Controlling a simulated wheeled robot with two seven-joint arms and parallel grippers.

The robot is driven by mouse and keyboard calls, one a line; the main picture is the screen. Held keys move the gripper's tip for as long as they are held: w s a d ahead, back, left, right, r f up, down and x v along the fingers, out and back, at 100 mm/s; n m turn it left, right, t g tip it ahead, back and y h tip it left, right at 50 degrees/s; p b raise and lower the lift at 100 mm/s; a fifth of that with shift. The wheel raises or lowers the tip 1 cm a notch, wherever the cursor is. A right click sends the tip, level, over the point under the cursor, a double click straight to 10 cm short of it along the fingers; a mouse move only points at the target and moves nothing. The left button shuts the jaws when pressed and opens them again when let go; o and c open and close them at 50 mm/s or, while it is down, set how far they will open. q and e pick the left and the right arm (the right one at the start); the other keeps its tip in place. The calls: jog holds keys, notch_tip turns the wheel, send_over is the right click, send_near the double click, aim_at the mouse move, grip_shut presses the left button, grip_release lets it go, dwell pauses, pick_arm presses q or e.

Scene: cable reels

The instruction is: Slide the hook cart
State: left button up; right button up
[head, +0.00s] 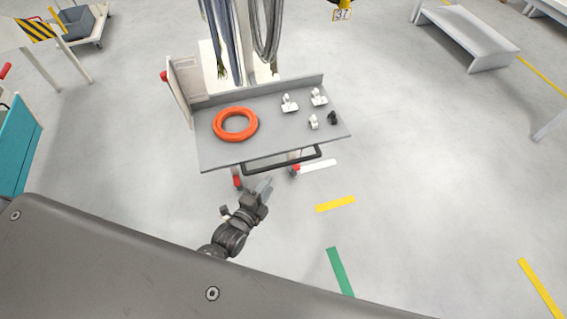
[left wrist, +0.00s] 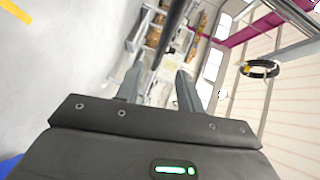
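The hook cart has a grey top (head: 285,135) with a raised back edge and a black bar handle (head: 282,160) along its front. Grey cables (head: 265,30) hang above its back on a post. My left gripper (head: 265,184) is just in front of the handle, below its left half in the head view. In the left wrist view my left gripper (left wrist: 158,78) has its two fingers apart. A dark bar (left wrist: 174,30), probably the handle, runs between or just beyond the fingers; I cannot tell if they touch it. My right gripper is in neither view.
An orange cable coil (head: 235,124), white clamps (head: 289,103) and a small black piece (head: 333,118) lie on the cart top. A teal cabinet (head: 18,145) stands at left, a grey bench (head: 468,40) at upper right. The floor right of the cart is open, with yellow and green (head: 340,271) marks.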

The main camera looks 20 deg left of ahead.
aim_at(283, 163)
pick_arm(q)
jog(key=shift+p+x, duration=0.85)
jog(key=shift+x, duration=4.65)
jog(key=shift+r, duration=0.1)
jog(key=shift+c, duration=0.5)
grip_shut()
